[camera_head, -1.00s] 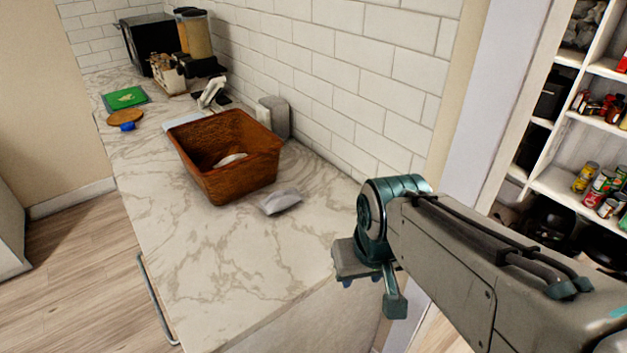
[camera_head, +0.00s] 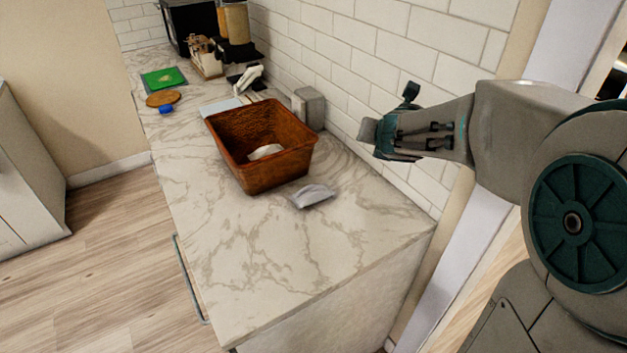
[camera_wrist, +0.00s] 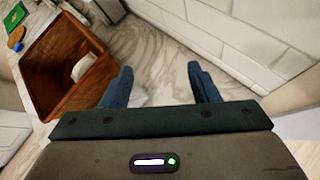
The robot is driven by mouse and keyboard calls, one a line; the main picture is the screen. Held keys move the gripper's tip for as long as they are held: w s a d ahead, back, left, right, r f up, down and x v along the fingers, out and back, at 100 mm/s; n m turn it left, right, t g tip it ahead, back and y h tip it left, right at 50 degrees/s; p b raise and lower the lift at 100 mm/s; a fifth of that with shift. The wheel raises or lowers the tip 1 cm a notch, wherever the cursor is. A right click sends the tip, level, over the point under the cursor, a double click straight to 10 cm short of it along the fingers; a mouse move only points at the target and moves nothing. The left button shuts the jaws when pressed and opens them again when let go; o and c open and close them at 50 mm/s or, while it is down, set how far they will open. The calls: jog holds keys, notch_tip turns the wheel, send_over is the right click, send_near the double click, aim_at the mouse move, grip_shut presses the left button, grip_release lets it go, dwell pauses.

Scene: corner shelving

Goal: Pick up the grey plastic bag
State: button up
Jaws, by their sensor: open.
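The grey plastic bag (camera_head: 312,196) lies on the marble counter, just right of the front corner of a brown basket. My gripper (camera_head: 372,137) is raised at the right of the head view, above the counter's wall side and apart from the bag. In the wrist view my gripper (camera_wrist: 160,78) shows two blue fingers spread wide with nothing between them. A small pale patch beside the left finger may be part of the bag, mostly hidden by my gripper.
The brown basket (camera_head: 243,177) stands by the bag with a white item (camera_head: 265,152) inside; it also shows in the wrist view (camera_wrist: 92,88). A grey box (camera_head: 309,108) stands behind it near the tiled wall (camera_head: 400,60). The counter front (camera_head: 290,255) is clear.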

jog(key=w+a+f+n+g+y+p, duration=0.25)
jog(key=a+n, duration=0.65)
jog(key=n, duration=0.5)
jog(key=n+g, duration=0.4)
jog(key=n, duration=0.9)
send_near(314, 191)
jog(key=x, duration=0.5)
jog(key=shift+s+a+p, duration=0.2)
jog(key=shift+s+p, duration=0.05)
jog(key=shift+p, duration=0.1)
jog(key=x, duration=0.2)
jog(key=p+x, duration=0.1)
jog(key=x, duration=0.1)
jog(key=shift+w+d, duration=0.2)
jog(key=shift+d, duration=0.05)
jog(key=shift+w+a+f, duration=0.15)
jog(key=shift+w+f, duration=0.05)
jog(key=shift+f, duration=0.25)
jog(key=shift+c, duration=0.3)
jog(key=c, duration=0.5)
